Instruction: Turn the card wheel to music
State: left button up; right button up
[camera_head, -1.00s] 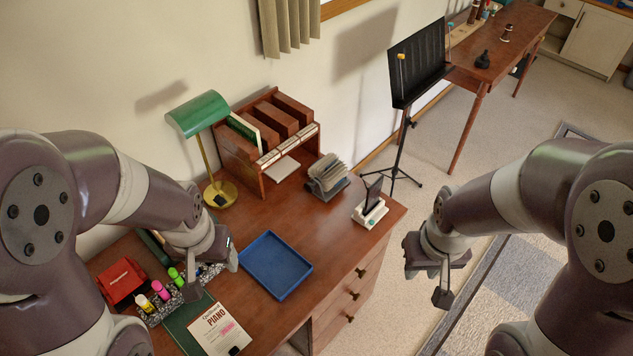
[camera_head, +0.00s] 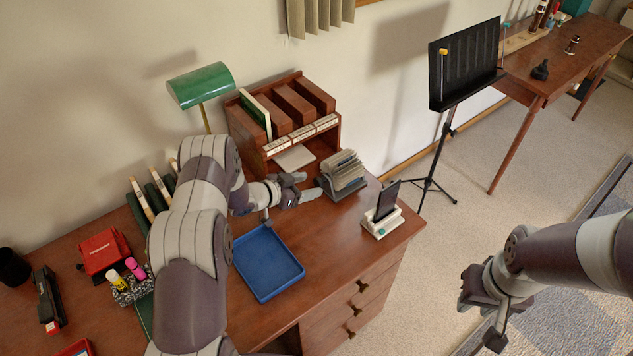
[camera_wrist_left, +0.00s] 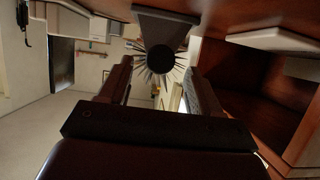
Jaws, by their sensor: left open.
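The card wheel (camera_head: 345,171), a fan of pale cards on a dark grey stand, sits on the desk right of the wooden organizer. My left gripper (camera_head: 307,186) is open and points at its left side, close by. In the left wrist view the card wheel (camera_wrist_left: 160,64) is seen end-on, with a round dark hub and cards radiating around it. It appears beyond and between the two open fingers; I cannot tell whether they touch it. The card labels are unreadable. My right gripper (camera_head: 483,308) hangs over the floor right of the desk; its finger opening is unclear.
The wooden organizer (camera_head: 277,151) stands behind my left gripper. A phone in a white stand (camera_head: 383,215) is right of the card wheel. A blue tray (camera_head: 267,263) lies in front. A black music stand (camera_head: 465,65) stands beyond the desk.

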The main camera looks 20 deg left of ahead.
aim_at(318, 186)
pick_arm(q)
jog(key=x, duration=0.2)
jog(key=shift+w+d, duration=0.2)
jog(key=shift+w+d+f, duration=0.15)
jog(key=shift+w, duration=0.05)
jog(key=c, duration=1)
jog(key=m+t+b, duration=0.1)
jog(key=b, duration=0.1)
jog(key=m+y+b, duration=0.1)
jog(key=m+b, duration=0.1)
jog(key=shift+s+d+f+t+y, duration=0.15)
jog(key=shift+f+t+y, duration=0.15)
jog(key=shift+t, duration=0.1)
jog(key=m+t+b, duration=0.1)
jog(key=m+b, duration=0.2)
jog(key=b, duration=0.1)
jog(key=m+t+y+b, duration=0.1)
jog(key=m+b, duration=0.2)
jog(key=b, duration=0.2)
jog(key=m+t+b, duration=0.2)
jog(key=b, duration=0.2)
jog(key=shift+s+d+f+m+y+b, duration=0.2)
jog(key=shift+f+m+y+b, duration=0.15)
jog(key=shift+f+m+y, duration=0.05)
jog(key=shift+r+m+t+b, duration=0.15)
jog(key=shift+m+t+b, duration=0.35)
jog(key=shift+m+b, duration=0.5)
